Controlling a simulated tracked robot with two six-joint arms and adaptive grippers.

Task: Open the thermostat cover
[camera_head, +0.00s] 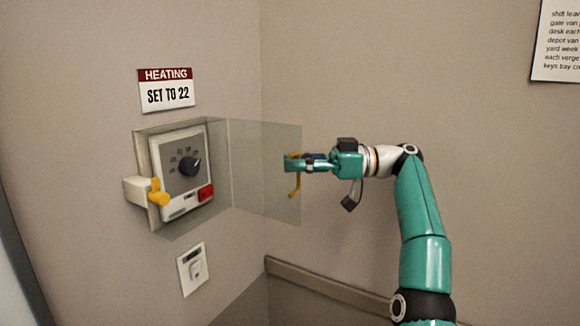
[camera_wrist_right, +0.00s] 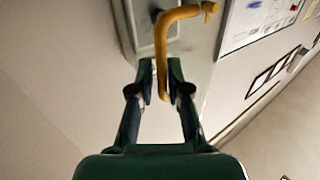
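The thermostat (camera_head: 182,172) is on the left wall, with a dark dial and a red button on its face. Its clear cover (camera_head: 262,170) stands swung out to the right, well away from the dial. A yellow handle (camera_head: 296,187) sits at the cover's outer edge. My right gripper (camera_head: 291,163) is at that edge; in the right wrist view the yellow handle (camera_wrist_right: 161,55) runs between its fingertips (camera_wrist_right: 161,80), which look closed on it. The fingers partly hide the handle in the head view. My left gripper is not in view.
A yellow lever (camera_head: 158,192) on a pale block sits at the thermostat's left side. A sign (camera_head: 166,91) reading "HEATING SET TO 22" hangs above. A wall switch (camera_head: 193,269) is below. A rail (camera_head: 325,286) runs low along the right wall.

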